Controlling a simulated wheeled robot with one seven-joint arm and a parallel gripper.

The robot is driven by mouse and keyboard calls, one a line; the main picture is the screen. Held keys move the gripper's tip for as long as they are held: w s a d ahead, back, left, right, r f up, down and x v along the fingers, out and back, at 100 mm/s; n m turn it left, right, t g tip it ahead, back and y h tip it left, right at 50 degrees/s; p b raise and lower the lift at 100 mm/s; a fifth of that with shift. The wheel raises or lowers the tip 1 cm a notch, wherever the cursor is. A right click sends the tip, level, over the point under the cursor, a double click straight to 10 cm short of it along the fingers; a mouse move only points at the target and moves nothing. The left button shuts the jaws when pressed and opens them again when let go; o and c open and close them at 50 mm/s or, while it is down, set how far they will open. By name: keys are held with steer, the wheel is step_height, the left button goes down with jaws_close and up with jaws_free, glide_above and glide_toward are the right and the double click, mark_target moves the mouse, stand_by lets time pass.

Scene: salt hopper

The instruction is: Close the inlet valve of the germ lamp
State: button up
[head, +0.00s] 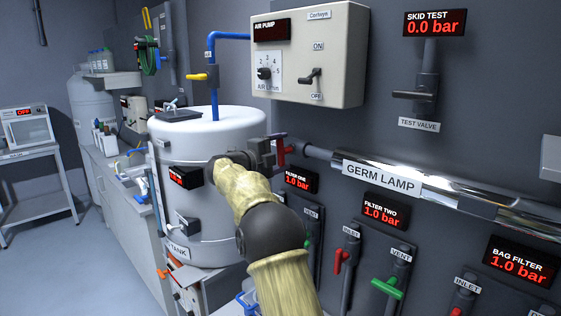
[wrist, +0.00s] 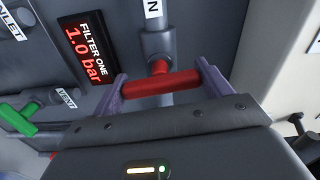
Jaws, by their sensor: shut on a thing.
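The germ lamp (head: 390,178) is a shiny horizontal tube on the dark wall, with a grey pipe at its left end. A red valve handle (head: 281,151) sits on that pipe, partly hidden by my gripper (head: 272,149). In the wrist view the red handle (wrist: 147,87) lies between the two purple fingers of my gripper (wrist: 162,82), which are shut on its ends. The handle lies across the grey pipe (wrist: 155,40) there. A label by the pipe is cut off, with only an N showing.
A white tank (head: 225,135) stands behind my arm. The air pump box (head: 345,60) hangs above the pipe. Filter one's display (head: 300,181) is close below, reading 1.0 bar. A red inlet handle (head: 343,259) and green vent handle (head: 388,288) stick out lower right.

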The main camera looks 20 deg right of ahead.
steer(key=shift+f+m, duration=0.1)
steer(key=shift+m, duration=0.3)
steer(key=o, duration=1)
steer(key=shift+a+b, duration=0.1)
steer(key=shift+b, duration=0.2)
steer(key=b+v, duration=0.3)
steer(key=v, duration=1.4)
steer(key=shift+s+a+b, duration=0.1)
steer(key=shift+a+b, duration=0.05)
steer(key=shift+b, duration=0.25)
